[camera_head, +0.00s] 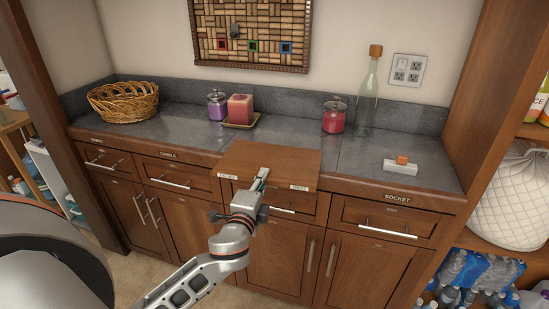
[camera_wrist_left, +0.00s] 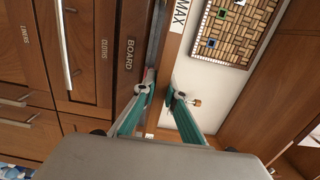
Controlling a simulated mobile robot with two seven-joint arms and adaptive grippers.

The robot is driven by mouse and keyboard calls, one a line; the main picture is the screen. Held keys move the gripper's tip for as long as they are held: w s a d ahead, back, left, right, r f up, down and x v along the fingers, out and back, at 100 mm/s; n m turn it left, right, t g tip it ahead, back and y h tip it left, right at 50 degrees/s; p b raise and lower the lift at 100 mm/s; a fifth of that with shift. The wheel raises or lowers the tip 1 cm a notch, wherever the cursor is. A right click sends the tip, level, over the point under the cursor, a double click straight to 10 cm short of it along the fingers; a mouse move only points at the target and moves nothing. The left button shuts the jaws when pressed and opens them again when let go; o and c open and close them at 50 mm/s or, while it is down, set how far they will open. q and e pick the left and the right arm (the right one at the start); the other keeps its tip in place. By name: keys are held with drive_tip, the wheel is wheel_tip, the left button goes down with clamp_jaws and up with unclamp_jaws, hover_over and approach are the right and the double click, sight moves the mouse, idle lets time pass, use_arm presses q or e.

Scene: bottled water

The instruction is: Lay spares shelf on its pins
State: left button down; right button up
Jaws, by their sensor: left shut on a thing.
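The spares shelf looks to be the flat brown wooden board (camera_head: 285,160) with small white labels on its front edge. It shows level or nearly so over the counter's front edge in the head view; I cannot tell whether it touches the counter. My left gripper (camera_head: 261,179) is shut on the middle of its front edge. In the left wrist view the teal fingers (camera_wrist_left: 159,90) close on the board's edge (camera_wrist_left: 171,50), near a label reading "MAX". No shelf pins can be made out. My right gripper is not in view.
The grey counter (camera_head: 180,140) carries a wicker basket (camera_head: 124,102), purple jar (camera_head: 217,105), candle (camera_head: 240,107), red jar (camera_head: 335,116), corked bottle (camera_head: 368,92) and a small white-and-orange item (camera_head: 400,164). Drawers and cabinet doors with bar handles lie below. Open shelving with bottles (camera_head: 470,275) stands right.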

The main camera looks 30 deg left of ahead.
use_arm(q)
drive_tip(key=shift+v, duration=2.95)
drive_tip(key=shift+r, duration=0.15)
drive_tip(key=s+d+m+h, duration=0.3)
drive_tip(key=s+d+h, duration=0.2)
drive_tip(key=d, duration=0.6)
drive_tip(key=shift+s+r+t, duration=0.2)
drive_tip(key=shift+s+t, duration=0.2)
drive_tip(key=shift+s, duration=0.65)
